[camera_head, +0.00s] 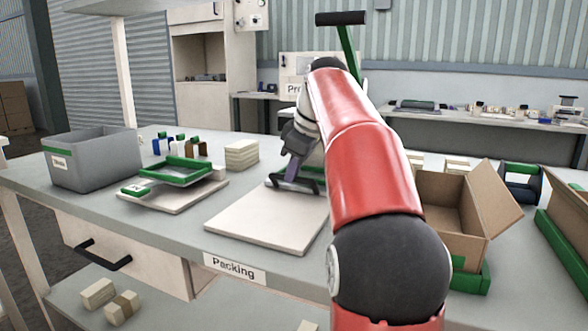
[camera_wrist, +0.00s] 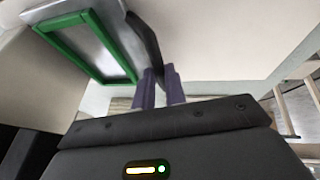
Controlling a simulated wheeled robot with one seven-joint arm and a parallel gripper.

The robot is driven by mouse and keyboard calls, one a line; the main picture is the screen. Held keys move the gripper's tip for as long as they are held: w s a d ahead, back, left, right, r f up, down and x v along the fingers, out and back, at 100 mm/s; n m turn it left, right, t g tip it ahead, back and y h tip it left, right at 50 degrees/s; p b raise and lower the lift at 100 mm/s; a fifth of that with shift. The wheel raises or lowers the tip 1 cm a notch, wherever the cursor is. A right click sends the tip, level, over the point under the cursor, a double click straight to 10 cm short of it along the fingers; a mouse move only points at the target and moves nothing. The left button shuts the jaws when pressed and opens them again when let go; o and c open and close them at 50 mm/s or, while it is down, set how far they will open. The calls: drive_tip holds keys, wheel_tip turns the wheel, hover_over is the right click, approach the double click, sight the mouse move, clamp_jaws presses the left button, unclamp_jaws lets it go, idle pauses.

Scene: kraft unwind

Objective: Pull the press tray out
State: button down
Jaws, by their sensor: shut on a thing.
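My gripper (camera_head: 290,180) has its purple fingers shut on a dark bar handle, above the back part of a pale board (camera_head: 262,222). In the wrist view the fingers (camera_wrist: 160,82) close around this dark handle (camera_wrist: 146,42), which runs along the edge of a grey plate. A green rectangular frame (camera_wrist: 75,48) lies on that plate; I take this to be the press tray. In the head view my arm hides most of the tray and the press body. The press's green lever (camera_head: 349,52) with a black grip (camera_head: 341,18) stands up behind my arm.
Left of the board are a stand with a green frame (camera_head: 178,172), a grey bin (camera_head: 93,161) and a stack of pale blocks (camera_head: 241,154). An open cardboard box (camera_head: 447,213) stands right of my arm. The front of the pale board is clear.

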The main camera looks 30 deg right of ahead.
drive_tip(key=s+a+b, duration=0.1)
drive_tip(key=s+a, duration=0.2)
drive_tip(key=a, duration=0.1)
drive_tip(key=s+a+b, duration=0.2)
drive_tip(key=s+a, duration=0.2)
drive_tip(key=a, duration=0.1)
drive_tip(key=s+a+b, duration=0.1)
drive_tip(key=s+a, duration=0.3)
drive_tip(key=a, duration=0.1)
drive_tip(key=shift+s+a+b, duration=0.2)
drive_tip(key=shift+a+b, duration=0.05)
drive_tip(key=shift+b, duration=0.15)
drive_tip(key=c, duration=1.5)
unclamp_jaws()
drive_tip(key=shift+o, duration=0.2)
drive_tip(key=p+v, duration=0.2)
drive_tip(key=v, duration=0.5)
drive_tip(key=shift+s+r, duration=0.2)
drive_tip(key=shift+r, duration=0.15)
